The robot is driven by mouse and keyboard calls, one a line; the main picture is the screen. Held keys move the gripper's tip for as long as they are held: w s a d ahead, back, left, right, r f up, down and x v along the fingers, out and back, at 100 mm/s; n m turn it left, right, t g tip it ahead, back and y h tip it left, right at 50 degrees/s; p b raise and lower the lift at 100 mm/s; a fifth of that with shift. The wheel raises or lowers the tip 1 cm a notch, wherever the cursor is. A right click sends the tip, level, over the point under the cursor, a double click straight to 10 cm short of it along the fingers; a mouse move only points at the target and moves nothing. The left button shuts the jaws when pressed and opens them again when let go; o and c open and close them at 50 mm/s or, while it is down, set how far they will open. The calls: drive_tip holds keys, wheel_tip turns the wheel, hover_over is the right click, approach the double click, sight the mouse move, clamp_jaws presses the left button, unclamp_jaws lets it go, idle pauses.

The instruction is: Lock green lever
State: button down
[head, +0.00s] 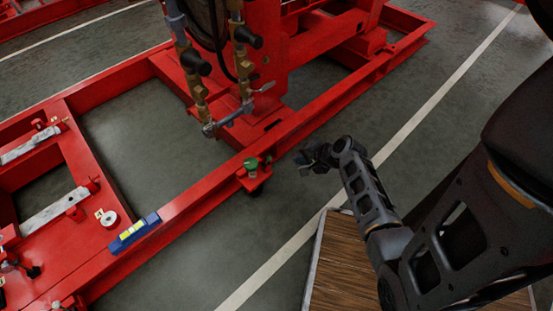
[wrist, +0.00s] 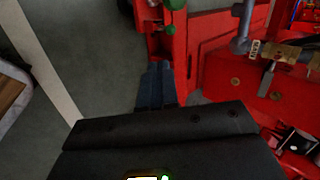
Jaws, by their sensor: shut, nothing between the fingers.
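The green lever (head: 251,164) sits on a small red bracket (head: 254,180) on the outer side of the long red frame beam. Whether the lever is locked cannot be told.
The red frame beam (head: 170,219) runs diagonally, with a blue level (head: 134,232) on it. Pipes and valves (head: 197,88) rise behind the lever. A wooden-topped platform (head: 340,264) lies under my arm. Open floor lies between the beam and the white line.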

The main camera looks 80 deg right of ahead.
drive_tip(key=shift+f, duration=0.1)
drive_tip(key=w+r+b+x, duration=0.1)
drive_tip(key=b+x, duration=0.5)
drive_tip(key=x, duration=0.7)
drive_tip(key=shift+w+d, duration=0.25)
drive_tip(key=shift+d, duration=0.1)
drive_tip(key=shift+w+d+r+g+p, duration=0.1)
drive_tip(key=shift+w+g+p, duration=0.15)
drive_tip(key=shift+p, duration=0.5)
